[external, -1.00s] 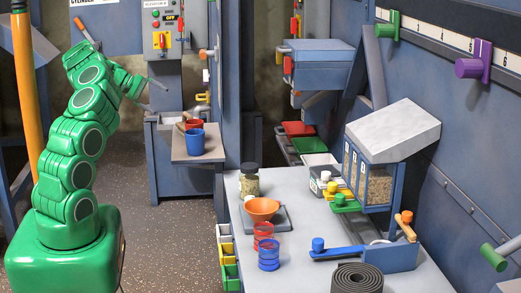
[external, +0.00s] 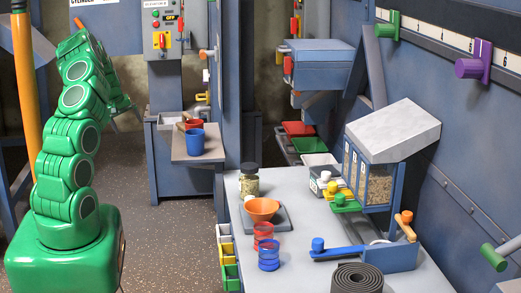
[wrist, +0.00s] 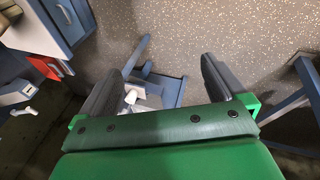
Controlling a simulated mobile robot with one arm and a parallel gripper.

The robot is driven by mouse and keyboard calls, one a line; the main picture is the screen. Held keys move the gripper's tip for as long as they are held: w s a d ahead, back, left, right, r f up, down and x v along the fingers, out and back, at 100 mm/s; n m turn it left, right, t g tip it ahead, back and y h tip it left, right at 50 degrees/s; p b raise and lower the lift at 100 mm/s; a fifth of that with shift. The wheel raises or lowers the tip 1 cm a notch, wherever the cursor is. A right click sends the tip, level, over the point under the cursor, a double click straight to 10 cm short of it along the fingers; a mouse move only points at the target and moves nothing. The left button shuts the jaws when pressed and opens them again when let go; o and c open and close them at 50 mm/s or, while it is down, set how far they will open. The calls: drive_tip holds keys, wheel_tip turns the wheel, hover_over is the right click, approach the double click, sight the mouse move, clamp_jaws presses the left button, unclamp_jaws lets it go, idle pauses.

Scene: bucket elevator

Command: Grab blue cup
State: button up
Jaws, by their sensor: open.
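A solid blue cup (external: 195,142) stands upright on a small grey shelf (external: 188,158) at the centre left. A red cup (external: 192,124) stands right behind it. A clear blue cup (external: 268,257) stands on the table at the front, with a clear red cup (external: 263,233) behind it. My gripper (external: 126,118) is left of the shelf, well apart from the cups, and partly hidden by my arm. In the wrist view my gripper (wrist: 164,68) is open, with nothing between its fingers. I cannot make out a blue cup in the wrist view.
The table (external: 305,205) holds an orange bowl (external: 262,208), a jar (external: 249,182), a rolled dark mat (external: 357,279) and a hopper (external: 380,160). A control box (external: 161,28) hangs behind the shelf. The floor (external: 165,235) between my base and the table is clear.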

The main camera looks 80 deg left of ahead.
sight(189, 132)
drive_tip(key=s+a+r+m+g+y, duration=0.2)
drive_tip(key=s+a+r+m+y, duration=0.1)
drive_tip(key=a+r+m+y, duration=0.3)
drive_tip(key=w+d+r+m+t+y, duration=0.1)
drive_tip(key=w+d+r+m+t, duration=0.15)
drive_tip(key=w, duration=0.35)
drive_tip(key=w+d+r+m+t, duration=0.1)
drive_tip(key=w+m+t, duration=0.25)
drive_tip(key=w, duration=0.25)
drive_tip(key=w+d+f+m+t+h, duration=0.1)
drive_tip(key=w+d+m+t+h, duration=0.3)
drive_tip(key=d, duration=1)
drive_tip(key=w+d+f+m+t+h, duration=0.2)
drive_tip(key=w+d+m+h, duration=0.35)
drive_tip(key=d, duration=0.95)
drive_tip(key=shift+n+h, duration=0.35)
drive_tip(key=shift+n, duration=0.2)
drive_tip(key=shift+x, duration=4.3)
drive_tip(key=shift+w+d+r, duration=0.1)
drive_tip(key=shift+r, duration=0.1)
